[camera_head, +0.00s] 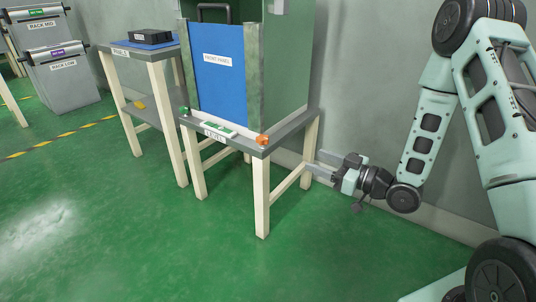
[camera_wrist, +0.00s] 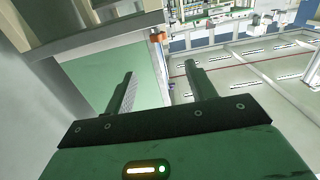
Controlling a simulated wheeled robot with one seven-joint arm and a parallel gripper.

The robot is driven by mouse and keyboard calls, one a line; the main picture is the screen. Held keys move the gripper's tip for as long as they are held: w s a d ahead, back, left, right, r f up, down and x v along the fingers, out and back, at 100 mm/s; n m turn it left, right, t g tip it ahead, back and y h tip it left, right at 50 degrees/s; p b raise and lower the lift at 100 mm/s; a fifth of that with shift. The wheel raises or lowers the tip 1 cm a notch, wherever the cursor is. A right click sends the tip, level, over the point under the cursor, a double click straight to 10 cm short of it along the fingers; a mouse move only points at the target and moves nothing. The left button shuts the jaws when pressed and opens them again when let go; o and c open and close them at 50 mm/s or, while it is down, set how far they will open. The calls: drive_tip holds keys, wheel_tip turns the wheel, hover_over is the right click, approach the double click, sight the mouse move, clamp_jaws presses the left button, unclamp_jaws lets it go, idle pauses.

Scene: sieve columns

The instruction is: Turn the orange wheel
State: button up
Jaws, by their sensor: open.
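The orange wheel (camera_head: 262,140) is a small knob at the front right corner of the grey-topped table (camera_head: 290,132). A small orange part, probably this wheel (camera_wrist: 157,37), shows in the wrist view beyond the fingers. My gripper (camera_head: 314,163) is right of the table, lower than its top and apart from the wheel, fingers pointing left. In the wrist view my gripper (camera_wrist: 159,73) is open, with nothing between its fingers.
A green knob (camera_head: 184,111) sits at the table's front left corner, with a LEVEL label (camera_head: 214,134) between. A cabinet with a blue front panel (camera_head: 218,75) stands on the table. Another table (camera_head: 120,52) is further left. The green floor (camera_head: 130,240) in front is clear.

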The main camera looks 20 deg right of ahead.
drive_tip(key=b, duration=0.7)
approach(268, 141)
drive_tip(key=x, duration=0.8)
drive_tip(key=shift+f, duration=0.1)
drive_tip(key=shift+x, duration=0.8)
drive_tip(key=c, duration=1)
